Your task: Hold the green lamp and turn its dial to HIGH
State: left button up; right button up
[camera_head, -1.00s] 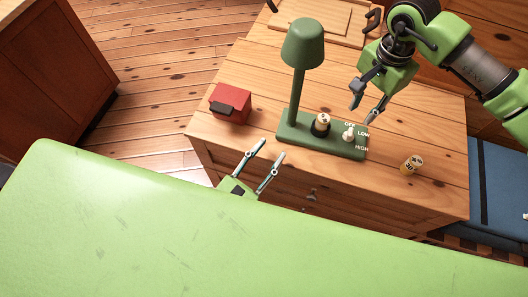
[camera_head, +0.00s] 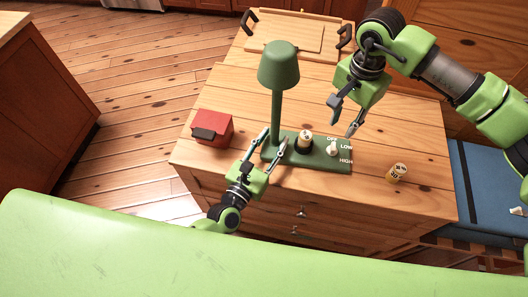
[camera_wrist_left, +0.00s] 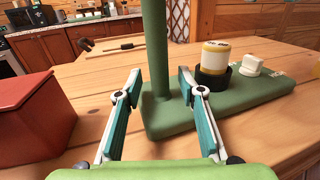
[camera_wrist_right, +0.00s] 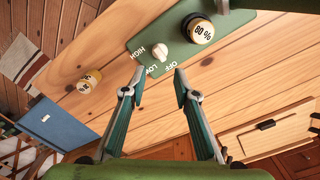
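The green lamp (camera_head: 277,66) stands upright on the wooden cabinet, its post (camera_wrist_left: 156,45) rising from a flat green base (camera_head: 312,158). A white dial (camera_head: 331,149) sits on the base beside the words OFF, LOW and HIGH; it also shows in the right wrist view (camera_wrist_right: 160,51). I cannot tell for sure which word it points at. My left gripper (camera_head: 274,140) is open, its fingers either side of the post at the base's near left end, not closed on it. My right gripper (camera_head: 344,117) is open and empty above and behind the dial.
A cylinder marked 80% (camera_wrist_right: 201,30) stands in a black socket on the base. A wooden tray with dark handles (camera_head: 291,36) lies behind.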

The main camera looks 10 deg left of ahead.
pick_arm(q)
jog(key=shift+w+d, duration=0.2)
jog(key=shift+w, duration=0.5)
grip_shut()
jog(key=shift+s+f, duration=0.1)
jog(key=shift+f, duration=0.1)
dwell(0.8)
